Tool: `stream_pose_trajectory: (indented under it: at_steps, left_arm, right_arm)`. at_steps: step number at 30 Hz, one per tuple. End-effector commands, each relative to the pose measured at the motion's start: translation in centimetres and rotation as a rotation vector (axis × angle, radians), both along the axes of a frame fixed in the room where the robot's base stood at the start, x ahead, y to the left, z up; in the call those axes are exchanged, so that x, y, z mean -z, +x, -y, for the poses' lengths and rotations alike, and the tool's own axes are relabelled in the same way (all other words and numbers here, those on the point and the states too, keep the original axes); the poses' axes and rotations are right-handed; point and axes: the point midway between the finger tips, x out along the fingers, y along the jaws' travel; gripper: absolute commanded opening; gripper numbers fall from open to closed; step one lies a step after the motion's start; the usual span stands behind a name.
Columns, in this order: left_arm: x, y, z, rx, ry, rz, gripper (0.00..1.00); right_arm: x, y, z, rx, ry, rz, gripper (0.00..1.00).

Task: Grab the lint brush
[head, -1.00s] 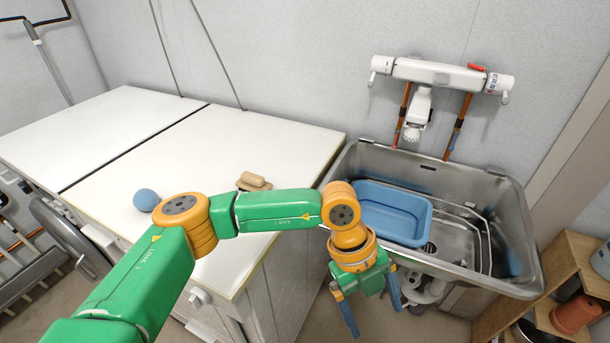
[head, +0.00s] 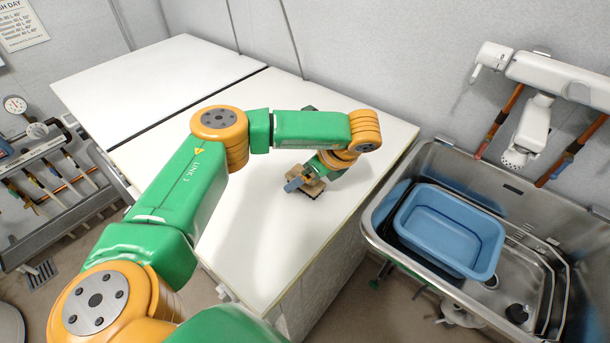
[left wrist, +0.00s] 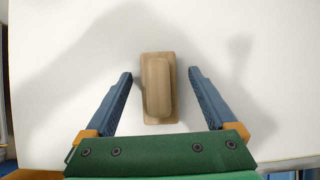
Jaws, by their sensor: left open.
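The lint brush (left wrist: 158,88), a tan wooden block with a rounded raised grip, lies on the white countertop. In the left wrist view its long side runs up and down the picture. In the head view only part of the brush (head: 313,187) shows, as my left gripper covers the rest. My left gripper (left wrist: 160,74) is open, its two blue fingers on either side of the brush with a visible gap on both sides. How high the fingertips are above the countertop I cannot tell. My right gripper is not in view.
The white countertop (head: 265,235) is clear around the brush. At right a steel sink (head: 455,160) holds a blue basin (head: 450,232), below a white wall faucet (head: 560,80).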

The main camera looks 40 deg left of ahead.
Motion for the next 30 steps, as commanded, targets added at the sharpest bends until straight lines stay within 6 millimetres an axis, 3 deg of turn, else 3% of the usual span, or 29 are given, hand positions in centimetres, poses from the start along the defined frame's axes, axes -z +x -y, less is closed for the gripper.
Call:
stream_pose_trajectory:
  at_steps: [2, 3, 12, 13, 23, 27, 30]
  left_arm:
    - [0.0, 0.0, 0.0, 0.001, -0.001, -0.001, 0.91]
    - [0.0, 0.0, 0.0, 0.001, -0.001, -0.001, 0.85]
    - [0.0, 0.0, 0.1, 0.002, -0.002, 0.000, 0.04]
    - [0.0, 0.0, 0.1, 0.002, -0.002, 0.000, 0.00]
    - [-0.6, 0.1, 0.1, 0.001, -0.002, 0.002, 0.00]
    - [-3.1, 0.0, 0.3, 0.003, -0.003, 0.006, 0.00]
    - [-6.5, -0.8, 2.4, 0.009, 0.000, 0.007, 0.00]
  right_arm:
    - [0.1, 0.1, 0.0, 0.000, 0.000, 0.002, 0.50]
    - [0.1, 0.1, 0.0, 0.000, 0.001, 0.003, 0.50]
    - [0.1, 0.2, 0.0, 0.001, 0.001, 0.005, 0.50]
    - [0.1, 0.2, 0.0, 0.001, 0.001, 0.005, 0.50]
    - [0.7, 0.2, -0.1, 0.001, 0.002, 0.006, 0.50]
    - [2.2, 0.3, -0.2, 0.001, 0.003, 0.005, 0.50]
    - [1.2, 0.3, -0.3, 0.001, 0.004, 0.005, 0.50]
